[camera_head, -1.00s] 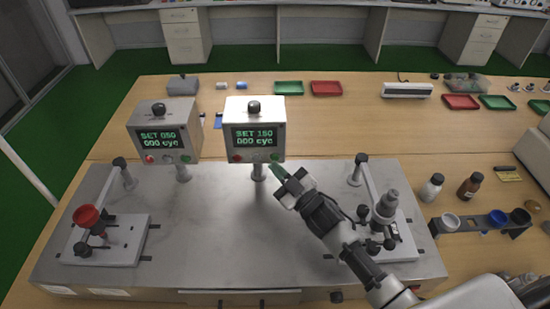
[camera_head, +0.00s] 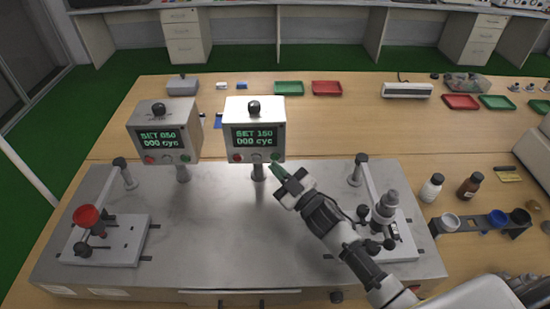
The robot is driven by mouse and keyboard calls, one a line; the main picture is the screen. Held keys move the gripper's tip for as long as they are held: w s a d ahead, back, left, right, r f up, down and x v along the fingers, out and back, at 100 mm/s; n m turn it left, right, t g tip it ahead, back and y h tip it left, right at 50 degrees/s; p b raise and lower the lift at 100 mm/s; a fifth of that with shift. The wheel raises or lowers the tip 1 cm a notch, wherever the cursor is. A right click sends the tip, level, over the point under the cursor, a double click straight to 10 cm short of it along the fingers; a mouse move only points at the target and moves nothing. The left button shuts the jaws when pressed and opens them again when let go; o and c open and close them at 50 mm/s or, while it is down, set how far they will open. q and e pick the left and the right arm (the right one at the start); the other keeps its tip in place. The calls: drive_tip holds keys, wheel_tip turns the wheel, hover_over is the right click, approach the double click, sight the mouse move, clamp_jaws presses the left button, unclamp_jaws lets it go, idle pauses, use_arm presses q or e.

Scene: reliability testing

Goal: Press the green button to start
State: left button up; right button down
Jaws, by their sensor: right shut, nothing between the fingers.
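Two control boxes stand on posts at the back of the metal plate. The right box (camera_head: 254,113) shows "SET 150 000 cyc", with a red button (camera_head: 237,157) at lower left and a green button (camera_head: 275,157) at lower right. The left box (camera_head: 163,116) reads "SET 050 000 cyc" and has its own red button (camera_head: 150,160) and green button (camera_head: 185,158). My right gripper (camera_head: 277,170) is shut and empty, its tips just below the right box's green button. Whether they touch it I cannot tell. My left gripper is out of view.
The metal plate (camera_head: 225,235) carries a fixture with a red cup (camera_head: 87,216) at left and a grey fixture (camera_head: 385,208) at right, beside my arm. Bottles (camera_head: 432,187) and a rack (camera_head: 480,224) stand further right. The plate's middle is clear.

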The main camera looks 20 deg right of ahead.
drive_tip(key=shift+w, duration=0.1)
idle(0.3)
drive_tip(key=shift+w+d, duration=0.15)
drive_tip(key=shift+w, duration=0.15)
